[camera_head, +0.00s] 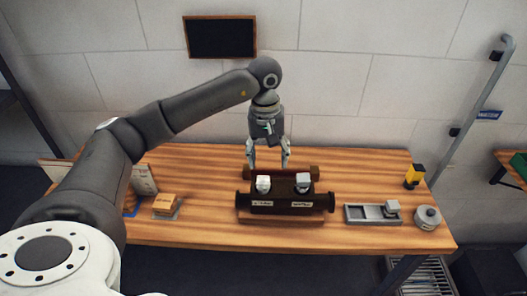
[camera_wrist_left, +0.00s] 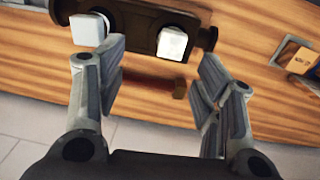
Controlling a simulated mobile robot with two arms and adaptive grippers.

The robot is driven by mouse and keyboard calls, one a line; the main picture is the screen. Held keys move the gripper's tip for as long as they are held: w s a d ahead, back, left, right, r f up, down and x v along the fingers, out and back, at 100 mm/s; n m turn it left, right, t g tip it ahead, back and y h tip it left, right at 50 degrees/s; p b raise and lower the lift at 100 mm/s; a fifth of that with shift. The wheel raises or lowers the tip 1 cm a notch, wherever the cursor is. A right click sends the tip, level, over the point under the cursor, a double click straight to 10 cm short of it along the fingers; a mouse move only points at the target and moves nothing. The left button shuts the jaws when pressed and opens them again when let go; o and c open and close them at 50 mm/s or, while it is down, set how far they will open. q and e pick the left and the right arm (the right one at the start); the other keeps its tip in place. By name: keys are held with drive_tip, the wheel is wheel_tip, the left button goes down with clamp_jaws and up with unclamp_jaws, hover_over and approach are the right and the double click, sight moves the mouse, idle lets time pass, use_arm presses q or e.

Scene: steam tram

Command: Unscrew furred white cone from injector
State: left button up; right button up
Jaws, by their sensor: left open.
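The injector (camera_head: 285,207) is a dark brown horizontal body on the wooden bench, with two small labels on its front. A rough white cone (camera_head: 263,184) sits on its left half and a smoother grey one (camera_head: 303,179) on its right half. My left gripper (camera_head: 268,162) points down with its fingers apart and empty, just behind the white cone. In the left wrist view the fingers (camera_wrist_left: 163,78) spread below the white cone (camera_wrist_left: 172,44), with bench and a wooden bar between them; nothing is between the pads. My right gripper is not in view.
A wooden bar (camera_head: 314,171) lies behind the injector. To the right are a grey tray (camera_head: 361,214), a round grey container (camera_head: 428,216) and a yellow-black item (camera_head: 414,176). An orange-brown box (camera_head: 166,203) is at the left.

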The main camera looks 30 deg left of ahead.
sight(263, 178)
use_arm(q)
drive_tip(key=shift+a+r+y, duration=0.2)
drive_tip(key=shift+a+y, duration=0.1)
drive_tip(key=shift+a, duration=0.4)
drive_tip(key=shift+s+a+f, duration=0.1)
drive_tip(key=shift+f, duration=0.05)
wheel_tip(263, 178, down, 9)
drive_tip(key=p, duration=0.3)
drive_tip(key=shift+p, duration=0.3)
drive_tip(key=shift+f, duration=0.75)
drive_tip(key=c, duration=1.3)
drive_tip(key=shift+n, duration=2)
